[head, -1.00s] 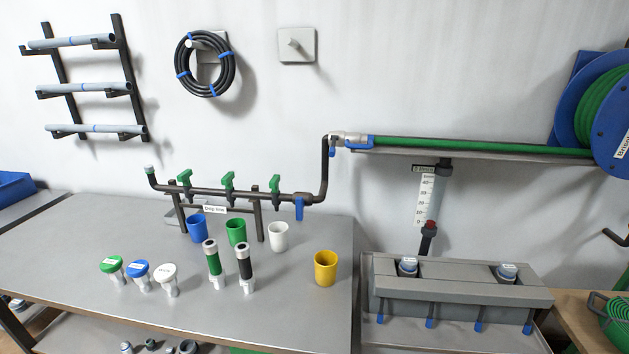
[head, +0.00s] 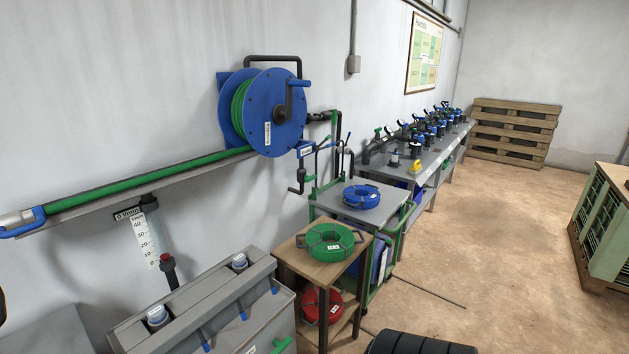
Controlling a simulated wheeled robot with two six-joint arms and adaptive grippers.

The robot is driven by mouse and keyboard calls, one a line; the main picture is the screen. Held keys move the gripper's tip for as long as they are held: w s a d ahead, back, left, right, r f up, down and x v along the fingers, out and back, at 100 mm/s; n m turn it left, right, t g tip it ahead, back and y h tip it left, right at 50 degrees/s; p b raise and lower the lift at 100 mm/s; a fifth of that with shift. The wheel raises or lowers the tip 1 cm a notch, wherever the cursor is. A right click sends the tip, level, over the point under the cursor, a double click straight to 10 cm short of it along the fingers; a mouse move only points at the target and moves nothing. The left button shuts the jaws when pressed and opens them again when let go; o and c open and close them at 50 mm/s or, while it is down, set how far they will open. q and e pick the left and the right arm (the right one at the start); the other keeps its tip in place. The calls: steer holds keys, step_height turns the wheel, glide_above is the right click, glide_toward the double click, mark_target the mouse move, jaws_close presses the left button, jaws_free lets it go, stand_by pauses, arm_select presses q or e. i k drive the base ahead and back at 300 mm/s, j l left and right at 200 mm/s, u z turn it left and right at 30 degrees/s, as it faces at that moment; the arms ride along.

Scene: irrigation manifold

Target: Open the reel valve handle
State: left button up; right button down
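The blue hose reel (head: 272,128) with green hose hangs on the wall at centre left in the head view. Right of its lower edge, a small blue labelled fitting (head: 305,149) sits by dark pipework on the wall. A thin blue lever (head: 323,145) shows beside it; it seems to be the reel valve handle, but its exact position is too small to tell. Neither of my grippers shows in the head view.
A wooden stand (head: 288,249) with a green coil (head: 331,241) and a green-framed cart (head: 345,205) with a blue coil (head: 361,196) stand below the reel. A grey trough (head: 205,290) is at lower left. Floor (head: 480,240) at right is largely clear.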

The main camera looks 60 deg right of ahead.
mark_target(308, 178)
steer(key=z, duration=1.95)
steer(key=i+l+u, duration=0.1)
steer(key=i+l, duration=0.15)
steer(key=l, duration=0.3)
steer(key=i+l, duration=0.2)
steer(key=l, duration=0.35)
steer(key=i+l+u, duration=0.15)
steer(key=l, duration=0.4)
steer(key=i+l, duration=0.3)
steer(key=l, duration=0.3)
steer(key=i+l+u, duration=0.15)
steer(key=l, duration=0.4)
steer(key=i+l, duration=0.2)
steer(key=l, duration=0.4)
steer(key=i+l+u, duration=0.15)
steer(key=l, duration=0.45)
steer(key=i+l, duration=0.15)
steer(key=l, duration=0.45)
steer(key=u, duration=0.05)
